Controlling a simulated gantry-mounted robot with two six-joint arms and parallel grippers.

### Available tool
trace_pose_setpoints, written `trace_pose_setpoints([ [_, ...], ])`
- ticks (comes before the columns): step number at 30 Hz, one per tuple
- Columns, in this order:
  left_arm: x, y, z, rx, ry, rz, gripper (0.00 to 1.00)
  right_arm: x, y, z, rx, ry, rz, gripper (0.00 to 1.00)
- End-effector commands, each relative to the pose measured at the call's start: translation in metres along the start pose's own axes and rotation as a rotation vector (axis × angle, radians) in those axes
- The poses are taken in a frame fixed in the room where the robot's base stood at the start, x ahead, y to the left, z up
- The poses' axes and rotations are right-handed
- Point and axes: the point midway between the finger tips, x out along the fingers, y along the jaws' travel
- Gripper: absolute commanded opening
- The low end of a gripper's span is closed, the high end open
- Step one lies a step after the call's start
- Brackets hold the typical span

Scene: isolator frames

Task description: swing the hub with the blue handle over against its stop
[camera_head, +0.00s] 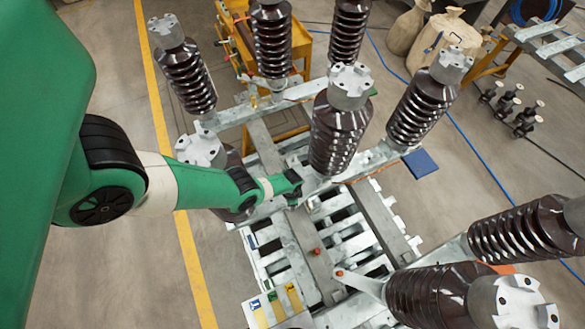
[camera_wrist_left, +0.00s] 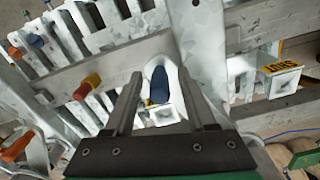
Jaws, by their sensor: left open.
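The blue handle (camera_wrist_left: 159,84) stands in the left wrist view on a pale metal hub (camera_wrist_left: 163,115). It shows in the gap between the fingers of my left gripper (camera_wrist_left: 160,82), with a space on each side. The fingers are apart and do not visibly grip it. I cannot tell how far the handle reaches in between them. In the head view my left gripper (camera_head: 292,186) is at the metal frame beside the middle brown insulator (camera_head: 337,135). The handle is hidden there. My right gripper is not in view.
Brown ribbed insulators (camera_head: 185,75) stand around the frame. A red knob (camera_wrist_left: 88,86) and an orange handle (camera_wrist_left: 16,147) are on the left in the wrist view. A yellow-labelled square beam end (camera_wrist_left: 282,82) is on the right. A slatted pale base (camera_head: 300,258) lies below.

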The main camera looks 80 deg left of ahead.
Motion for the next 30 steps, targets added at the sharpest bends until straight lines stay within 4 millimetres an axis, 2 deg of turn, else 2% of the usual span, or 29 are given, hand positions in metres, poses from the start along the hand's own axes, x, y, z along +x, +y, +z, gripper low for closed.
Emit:
trace_pose_setpoints([
  [2,-0.0006,0.0,-0.0002,0.0,0.0,0.0,0.56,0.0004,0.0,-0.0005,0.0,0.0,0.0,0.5],
  [9,-0.0006,0.0001,-0.0003,0.001,0.0,0.0,0.13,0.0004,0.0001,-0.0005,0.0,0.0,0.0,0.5],
  [11,-0.0006,0.0001,-0.0004,0.001,0.0,0.0,0.02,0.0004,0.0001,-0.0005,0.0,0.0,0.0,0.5],
  [12,-0.0006,0.0001,-0.0004,0.001,0.0,0.0,0.0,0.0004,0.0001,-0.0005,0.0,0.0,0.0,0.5],
  [30,-0.0006,0.0001,-0.0005,0.001,0.001,0.0,0.0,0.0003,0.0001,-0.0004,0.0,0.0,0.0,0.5],
])
